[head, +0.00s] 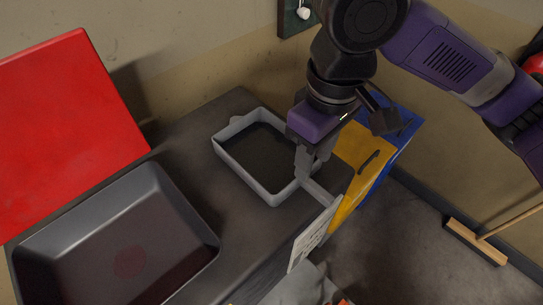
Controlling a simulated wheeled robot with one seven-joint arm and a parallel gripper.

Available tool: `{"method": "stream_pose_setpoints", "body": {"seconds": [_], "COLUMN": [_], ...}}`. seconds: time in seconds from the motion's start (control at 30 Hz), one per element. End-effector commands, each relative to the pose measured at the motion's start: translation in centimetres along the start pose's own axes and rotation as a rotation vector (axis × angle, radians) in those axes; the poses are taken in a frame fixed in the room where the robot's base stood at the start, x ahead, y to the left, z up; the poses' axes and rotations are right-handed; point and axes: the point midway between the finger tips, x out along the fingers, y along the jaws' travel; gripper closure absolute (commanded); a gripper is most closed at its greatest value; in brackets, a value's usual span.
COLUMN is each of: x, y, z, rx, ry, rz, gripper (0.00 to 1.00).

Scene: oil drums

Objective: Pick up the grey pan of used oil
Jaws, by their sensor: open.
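The grey pan (229,157) is a rectangular open tray with dark oil (262,156) in it. It sits level on the dark bench top, in the middle of the head view. It has a small tab at its far left corner. My gripper (304,172) is above the pan's right end, fingers pointing down close to the right rim. It is open, and no held object shows. The fingers hide part of that rim, and I cannot tell whether they straddle it or touch it.
A large dark basin (190,219) with a raised red lid (68,105) fills the left of the bench (188,130). Yellow (356,163) and blue (397,135) units stand right of the bench. A wall is close behind.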

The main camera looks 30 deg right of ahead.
Motion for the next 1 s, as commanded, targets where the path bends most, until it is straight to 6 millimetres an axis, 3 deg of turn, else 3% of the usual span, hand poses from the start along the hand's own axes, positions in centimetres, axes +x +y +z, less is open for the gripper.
{"method": "stream_pose_setpoints", "body": {"seconds": [0.37,0.7,1.0], "x": [3.1,7.3,7.8], "y": [0.4,0.2,0.2], "z": [0.4,0.3,0.3], "rx": [0.031,0.031,0.03], "ry": [-0.018,-0.017,-0.015], "rz": [0.016,0.017,0.017], "gripper": [0.58,0.58,0.58]}}
